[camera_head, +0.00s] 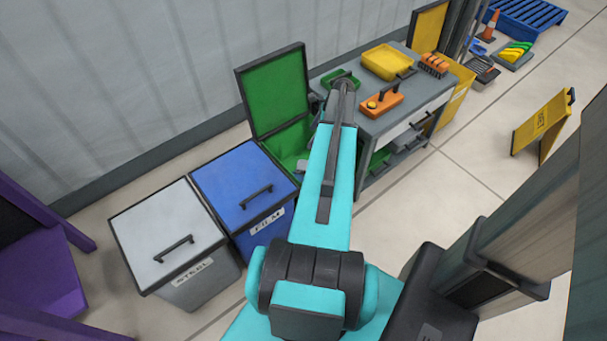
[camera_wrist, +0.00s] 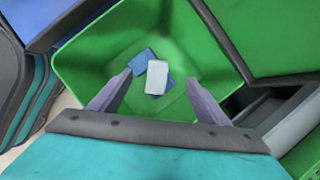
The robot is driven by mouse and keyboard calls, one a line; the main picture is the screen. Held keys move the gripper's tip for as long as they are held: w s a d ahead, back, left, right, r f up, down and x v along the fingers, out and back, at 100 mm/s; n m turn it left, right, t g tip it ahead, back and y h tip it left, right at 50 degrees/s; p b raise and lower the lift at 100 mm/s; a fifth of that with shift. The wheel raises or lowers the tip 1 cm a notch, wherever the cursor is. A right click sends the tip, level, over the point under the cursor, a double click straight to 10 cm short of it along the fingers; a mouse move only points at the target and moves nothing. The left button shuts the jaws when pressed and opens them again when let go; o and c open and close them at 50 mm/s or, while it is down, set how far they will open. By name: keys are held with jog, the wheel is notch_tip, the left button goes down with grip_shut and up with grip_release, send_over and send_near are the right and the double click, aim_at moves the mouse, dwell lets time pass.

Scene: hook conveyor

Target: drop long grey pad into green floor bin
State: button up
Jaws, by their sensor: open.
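The green floor bin (camera_head: 288,145) stands by the wall with its lid (camera_head: 272,92) raised. In the wrist view I look down into the green bin (camera_wrist: 85,68). A pale grey rectangular pad (camera_wrist: 157,75) lies inside, overlapping a blue flat piece (camera_wrist: 145,60) on the bin floor. My gripper (camera_wrist: 158,92) is open above the bin, its two fingers apart with nothing held between them. In the head view my arm hides the gripper and part of the bin.
A blue lidded bin (camera_head: 240,185) and a grey lidded bin (camera_head: 165,235) stand to the left of the green bin. A grey workbench (camera_head: 385,125) with a yellow tray (camera_head: 387,61) and an orange toolbox (camera_head: 380,103) stands to its right. Open floor lies further right.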

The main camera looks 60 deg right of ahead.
jog(key=v, duration=1.1)
jog(key=shift+p, duration=0.3)
jog(key=shift+w+r, duration=0.1)
jog(key=shift+r, duration=0.1)
